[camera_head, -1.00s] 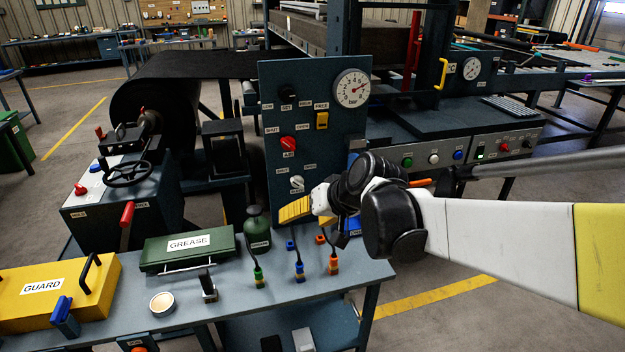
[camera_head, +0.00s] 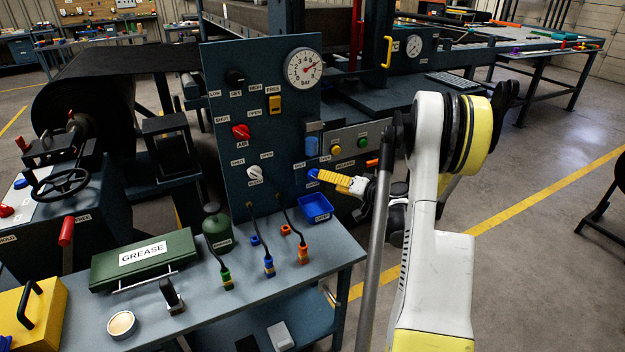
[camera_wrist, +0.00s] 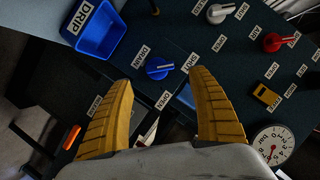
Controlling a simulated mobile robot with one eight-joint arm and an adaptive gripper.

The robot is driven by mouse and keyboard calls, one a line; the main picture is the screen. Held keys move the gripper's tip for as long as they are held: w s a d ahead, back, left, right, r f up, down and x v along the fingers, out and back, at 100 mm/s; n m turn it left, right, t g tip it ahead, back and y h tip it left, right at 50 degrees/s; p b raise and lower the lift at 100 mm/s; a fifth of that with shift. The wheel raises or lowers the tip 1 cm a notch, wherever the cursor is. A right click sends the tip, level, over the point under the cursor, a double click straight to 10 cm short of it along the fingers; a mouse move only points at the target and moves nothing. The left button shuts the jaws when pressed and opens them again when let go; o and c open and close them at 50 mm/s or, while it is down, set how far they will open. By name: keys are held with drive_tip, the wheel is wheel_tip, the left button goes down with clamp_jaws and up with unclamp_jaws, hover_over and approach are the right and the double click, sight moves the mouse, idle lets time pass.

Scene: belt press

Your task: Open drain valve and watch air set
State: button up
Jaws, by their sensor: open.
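The blue drain valve knob (camera_wrist: 158,68) sits on the dark panel, with SHUT and OPEN labels beside it. In the head view it is a small blue spot (camera_head: 313,174) at my fingertips. My gripper (camera_wrist: 164,78) is open, one yellow finger on each side of the knob in the wrist view; I cannot tell whether they touch it. It also shows in the head view (camera_head: 325,179). The round air gauge (camera_head: 304,69) is at the panel's top; its red needle points up and right. It also shows in the wrist view (camera_wrist: 273,145). The red AIR knob (camera_head: 241,131) is on the left.
A blue DRIP tray (camera_head: 315,208) lies below the drain knob. A white knob (camera_head: 255,173) and a yellow FREE slider (camera_head: 275,104) are on the panel. The bench holds a green GREASE box (camera_head: 145,256), a green bottle (camera_head: 217,230) and several cabled plugs.

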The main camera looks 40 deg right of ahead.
sight(314, 177)
drive_tip(key=b+x, duration=0.2)
drive_tip(key=x, duration=0.6)
drive_tip(key=shift+w, duration=0.2)
drive_tip(key=c, duration=1.1)
